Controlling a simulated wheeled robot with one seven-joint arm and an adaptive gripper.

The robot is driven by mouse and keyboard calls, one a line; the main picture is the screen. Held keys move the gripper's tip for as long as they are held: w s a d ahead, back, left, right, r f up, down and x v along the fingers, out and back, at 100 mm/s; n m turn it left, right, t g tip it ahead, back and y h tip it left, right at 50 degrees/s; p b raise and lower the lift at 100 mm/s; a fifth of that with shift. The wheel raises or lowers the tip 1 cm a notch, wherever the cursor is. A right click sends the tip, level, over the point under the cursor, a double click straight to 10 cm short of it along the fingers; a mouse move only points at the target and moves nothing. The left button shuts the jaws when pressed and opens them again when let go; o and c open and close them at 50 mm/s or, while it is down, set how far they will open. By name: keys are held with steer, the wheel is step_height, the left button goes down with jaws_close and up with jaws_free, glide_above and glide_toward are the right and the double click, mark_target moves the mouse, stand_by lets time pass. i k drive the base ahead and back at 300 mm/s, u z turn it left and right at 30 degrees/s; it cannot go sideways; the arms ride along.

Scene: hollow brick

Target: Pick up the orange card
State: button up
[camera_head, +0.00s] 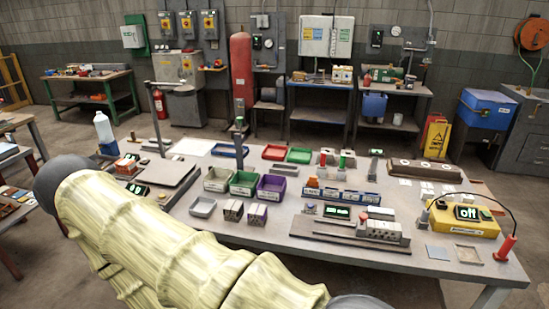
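My arm, in a pale yellow ribbed cover, crosses the lower left of the head view in front of the workbench (275,233). My gripper is not visible in this view. I cannot single out the orange card with certainty. A small orange piece (312,182) shows at the left end of a low blue rack (342,196) in the middle of the bench, and it may be the card. It is too small to tell. An orange-red block-like item (125,166) sits at the bench's left side.
Green (243,183) and purple (271,188) bins stand left of the rack. A grey fixture with a green display (338,212) lies in front of it. A yellow device reading "off" (463,219) with a cable stands at right. Bare bench shows along the front edge.

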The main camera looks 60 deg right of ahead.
mark_target(312, 182)
steer(key=i, duration=1.25)
steer(key=z, duration=2.55)
